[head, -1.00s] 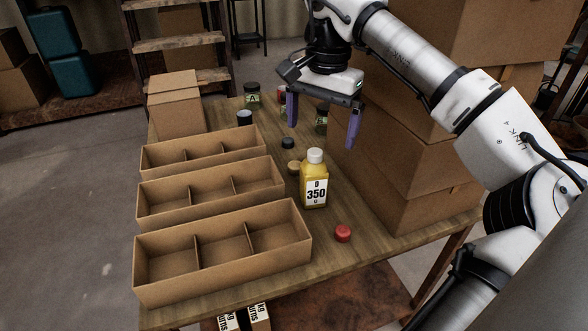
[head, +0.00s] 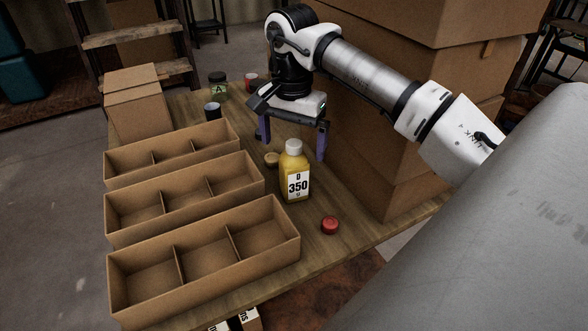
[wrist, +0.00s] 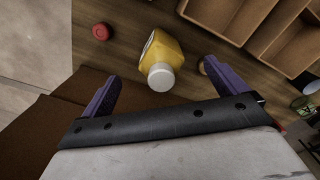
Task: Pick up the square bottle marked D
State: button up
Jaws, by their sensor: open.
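The square bottle marked D (head: 295,178) is yellow with a white cap and a white label reading D and 350. It stands upright on the wooden table, right of the divided trays. In the wrist view the bottle (wrist: 161,55) shows from above, cap toward me, ahead of and between the fingers. My gripper (head: 292,148) is open with two purple fingers, behind the bottle in the head view. In the wrist view my gripper (wrist: 172,92) has nothing between its fingertips.
Three divided cardboard trays (head: 200,295) fill the table's left side. A red cap (head: 330,225) lies in front of the bottle and a tan lid (head: 272,159) behind it. Stacked cardboard boxes (head: 385,160) stand close on the right. A green jar marked A (head: 218,86) stands at the back.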

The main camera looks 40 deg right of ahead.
aim_at(294, 156)
jog(key=f, duration=0.5)
jog(key=shift+w+d, duration=0.15)
jog(key=shift+d, duration=0.2)
jog(key=shift+r, duration=0.1)
jog(key=c, duration=1.7)
